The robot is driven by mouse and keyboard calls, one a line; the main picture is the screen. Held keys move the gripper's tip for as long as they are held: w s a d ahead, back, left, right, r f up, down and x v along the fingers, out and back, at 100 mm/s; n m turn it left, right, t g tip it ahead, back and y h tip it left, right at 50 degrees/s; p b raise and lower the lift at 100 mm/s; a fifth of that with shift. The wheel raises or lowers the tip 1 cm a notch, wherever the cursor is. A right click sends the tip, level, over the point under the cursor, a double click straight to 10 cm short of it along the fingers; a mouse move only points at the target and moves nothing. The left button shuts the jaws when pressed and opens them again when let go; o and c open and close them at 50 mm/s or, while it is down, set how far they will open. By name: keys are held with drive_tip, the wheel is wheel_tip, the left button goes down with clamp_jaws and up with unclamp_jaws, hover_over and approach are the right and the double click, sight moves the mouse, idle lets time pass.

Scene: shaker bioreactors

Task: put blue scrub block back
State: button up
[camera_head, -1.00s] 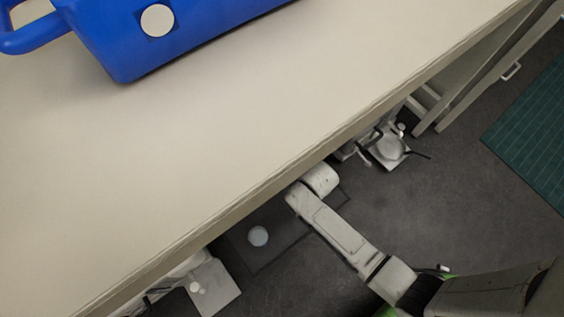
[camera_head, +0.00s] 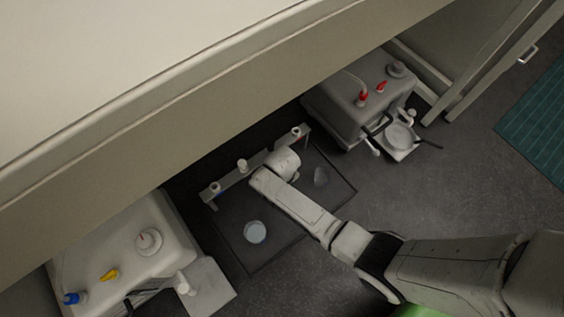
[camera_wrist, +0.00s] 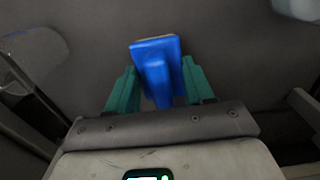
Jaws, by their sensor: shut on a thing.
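The blue scrub block (camera_wrist: 157,53) shows in the wrist view, with a flat head and a narrower handle part towards me. My gripper (camera_wrist: 158,86) has its two green fingers on either side of the block and is shut on it. In the head view my arm reaches down under the overhanging worktop, and neither my fingertips nor the block can be made out there. Where the block is put back cannot be told from these frames.
The worktop (camera_head: 200,120) overhangs the space. A dark mat or tray (camera_head: 262,262) with a round pale vessel (camera_head: 255,232) lies below. A white unit with red caps (camera_head: 352,108) stands right, another with blue and yellow caps (camera_head: 125,245) left. Open floor (camera_head: 450,180) lies right.

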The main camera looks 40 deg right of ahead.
drive_tip(key=shift+f, duration=0.3)
drive_tip(key=o, duration=1.1)
wheel_tip(320, 180, up, 12)
drive_tip(key=p, duration=0.7)
drive_tip(key=shift+r, duration=0.1)
drive_tip(key=s+d+r, duration=0.4)
drive_tip(key=s+r, duration=0.4)
drive_tip(key=s+d+r+t, duration=0.1)
drive_tip(key=s+d+r, duration=0.2)
drive_tip(key=s+r, duration=0.5)
drive_tip(key=shift+s+d+r, duration=0.25)
drive_tip(key=shift+d+r, duration=0.05)
drive_tip(key=shift+d, duration=0.1)
